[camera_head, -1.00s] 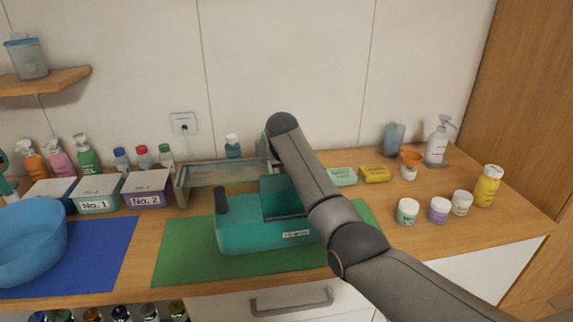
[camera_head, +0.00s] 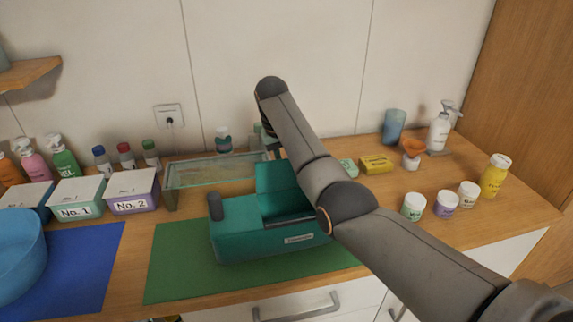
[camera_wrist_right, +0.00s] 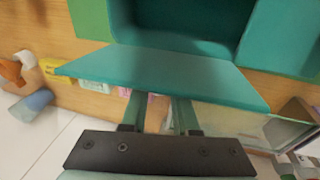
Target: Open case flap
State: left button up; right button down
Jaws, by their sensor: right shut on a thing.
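The teal case (camera_head: 262,240) sits on the green mat (camera_head: 180,265), with a dark upright handle-like post at its left. Its flap (camera_head: 276,178) stands raised at the back, with the case open in front of it. In the right wrist view the flap (camera_wrist_right: 160,75) spans the picture above the fingers, and the case's hollow (camera_wrist_right: 185,22) shows beyond it. My right gripper (camera_wrist_right: 155,108) is shut on the flap's edge; its fingertips are partly hidden by the flap. In the head view my right arm reaches over the case and its hand is mostly hidden behind the flap. My left gripper is out of view.
A glass-topped tray (camera_head: 210,172) stands behind the case. Lidded boxes (camera_head: 132,192) and a blue bowl (camera_head: 18,255) are at left. Soap bars (camera_head: 376,164), jars (camera_head: 446,203) and a yellow bottle (camera_head: 495,176) are at right. The green mat's left part is clear.

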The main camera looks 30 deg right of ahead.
aim_at(280, 179)
jog(key=shift+s+f, duration=0.1)
jog(key=c, duration=0.6)
grip_release()
jog(key=shift+c, duration=0.2)
jog(key=w+v, duration=0.1)
jog(key=v, duration=1.1)
jog(key=shift+s+r, duration=0.3)
jog(key=shift+s, duration=0.2)
jog(key=shift+a, duration=0.1)
